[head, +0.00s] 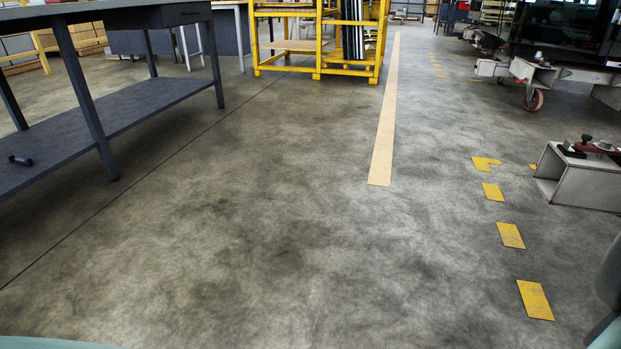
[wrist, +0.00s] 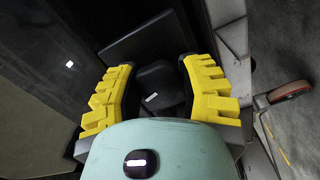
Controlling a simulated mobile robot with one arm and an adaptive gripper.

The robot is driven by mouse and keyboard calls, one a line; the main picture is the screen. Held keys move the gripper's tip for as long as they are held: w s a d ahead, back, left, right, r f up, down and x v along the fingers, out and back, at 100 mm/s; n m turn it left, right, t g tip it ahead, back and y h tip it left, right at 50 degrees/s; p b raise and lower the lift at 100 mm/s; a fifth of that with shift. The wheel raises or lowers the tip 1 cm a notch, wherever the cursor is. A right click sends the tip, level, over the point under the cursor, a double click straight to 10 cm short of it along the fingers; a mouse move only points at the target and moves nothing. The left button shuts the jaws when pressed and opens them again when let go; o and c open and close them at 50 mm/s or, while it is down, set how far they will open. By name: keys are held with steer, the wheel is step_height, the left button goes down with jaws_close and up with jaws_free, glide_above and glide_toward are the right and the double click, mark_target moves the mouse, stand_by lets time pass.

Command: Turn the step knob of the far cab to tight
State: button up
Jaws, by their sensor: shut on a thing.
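The wrist view shows my gripper (wrist: 155,75) with its yellow stepped fingers on both sides of a dark rounded knob, the step knob (wrist: 158,80). The gripper is shut on it. A short white mark shows on the knob's near side, slightly tilted. No tight or loose label can be read. The knob sits by dark panels of the cab (wrist: 60,40). In the head view a dark cab (head: 565,30) stands at the upper right on a grey trolley frame (head: 565,75). My gripper and the knob do not show in the head view.
A red caster wheel (wrist: 288,92) and a grey frame beam (wrist: 230,45) lie right of my gripper. In the head view a dark workbench (head: 110,118) stands left, a yellow rack (head: 318,60) at the back, and a grey bracket (head: 580,180) at right. The middle floor is clear.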

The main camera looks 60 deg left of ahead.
steer(key=shift+m+b, duration=0.4)
steer(key=shift+m, duration=1.3)
steer(key=shift+f, duration=0.1)
steer(key=o, duration=1.2)
steer(key=shift+d, duration=0.1)
steer(key=v, duration=1.2)
steer(key=shift+s, duration=0.1)
